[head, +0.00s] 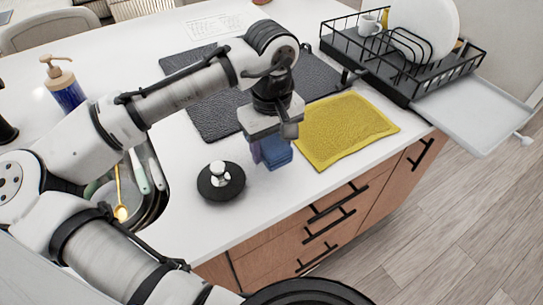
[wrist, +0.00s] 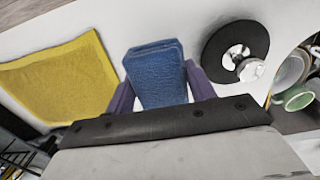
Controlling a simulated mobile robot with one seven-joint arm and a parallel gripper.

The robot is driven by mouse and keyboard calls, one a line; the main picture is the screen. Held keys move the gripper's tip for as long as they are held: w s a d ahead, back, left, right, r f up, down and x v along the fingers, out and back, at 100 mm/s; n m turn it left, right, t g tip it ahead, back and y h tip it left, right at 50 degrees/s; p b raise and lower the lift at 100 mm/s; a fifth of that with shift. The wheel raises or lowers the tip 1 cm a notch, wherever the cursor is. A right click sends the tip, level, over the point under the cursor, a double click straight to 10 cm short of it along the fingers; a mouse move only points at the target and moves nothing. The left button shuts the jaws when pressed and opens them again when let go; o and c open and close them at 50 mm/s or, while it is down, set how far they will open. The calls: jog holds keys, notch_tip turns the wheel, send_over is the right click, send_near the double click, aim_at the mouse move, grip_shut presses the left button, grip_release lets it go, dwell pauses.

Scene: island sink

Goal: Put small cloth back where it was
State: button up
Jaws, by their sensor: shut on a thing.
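My gripper (head: 268,150) is over the white counter near its front edge, fingers pointing down. It is shut on a small blue folded cloth (head: 279,154). In the wrist view the blue cloth (wrist: 157,75) sits between the two purple fingers and sticks out past them. In the head view the cloth is low over the counter, just left of the yellow cloth; I cannot tell if it touches the counter. The larger yellow cloth (head: 345,128) lies flat on the counter, and shows at left in the wrist view (wrist: 62,82).
A black round stopper with a metal knob (head: 221,182) lies left of my gripper. The sink (head: 157,200) with utensils is further left, by a blue soap bottle (head: 67,93). A dark mat (head: 212,110) lies behind; a dish rack (head: 400,78) stands at back right.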

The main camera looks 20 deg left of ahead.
aim_at(271, 143)
jog(key=shift+f, duration=2.35)
jog(key=shift+f, duration=0.1)
jog(key=o, duration=1)
jog(key=shift+c, duration=0.2)
notch_tip(271, 143, up, 12)
jog(key=shift+r, duration=0.15)
